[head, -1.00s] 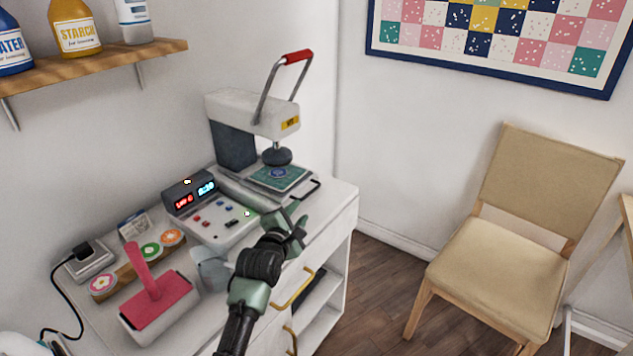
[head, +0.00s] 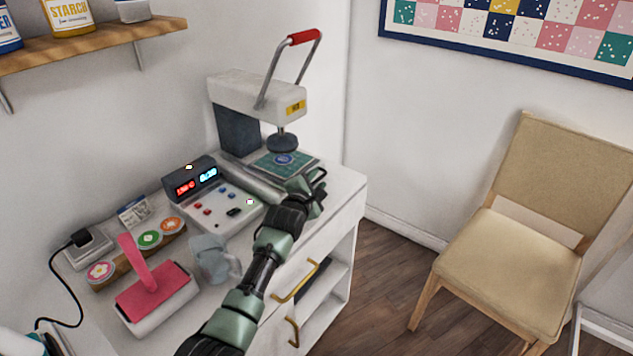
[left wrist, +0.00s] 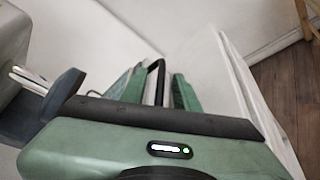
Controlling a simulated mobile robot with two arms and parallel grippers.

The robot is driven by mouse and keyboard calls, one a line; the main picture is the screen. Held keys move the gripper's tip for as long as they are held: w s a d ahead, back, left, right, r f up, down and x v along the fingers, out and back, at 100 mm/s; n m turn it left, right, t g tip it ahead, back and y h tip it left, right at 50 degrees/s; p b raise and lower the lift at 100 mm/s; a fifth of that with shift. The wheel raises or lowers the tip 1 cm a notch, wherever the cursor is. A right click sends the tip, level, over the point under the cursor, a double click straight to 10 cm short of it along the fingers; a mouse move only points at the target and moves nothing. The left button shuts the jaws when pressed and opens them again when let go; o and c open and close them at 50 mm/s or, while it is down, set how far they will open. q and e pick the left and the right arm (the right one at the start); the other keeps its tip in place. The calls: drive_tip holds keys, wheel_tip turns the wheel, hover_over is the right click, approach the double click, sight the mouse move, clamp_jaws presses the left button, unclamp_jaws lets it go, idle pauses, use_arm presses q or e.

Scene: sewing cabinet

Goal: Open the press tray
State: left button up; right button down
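The heat press (head: 255,95), a white machine with a red-gripped lever (head: 304,37), stands at the far end of the cabinet top. Its press tray holds a green mat (head: 267,165) with a round blue patch, under the dark round pad (head: 283,143). My left gripper (head: 312,186) is at the tray's front edge and hides most of the tray's black handle there. In the left wrist view, my left gripper's two green fingers (left wrist: 157,92) stand apart, with the black handle (left wrist: 157,68) between them. Whether either finger touches it I cannot tell. My right gripper is not in view.
A control box (head: 215,205) with lit displays sits left of the press. A chair (head: 530,240) stands right, with open floor between.

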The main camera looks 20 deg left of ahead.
use_arm(q)
clamp_jaws()
idle(1.5)
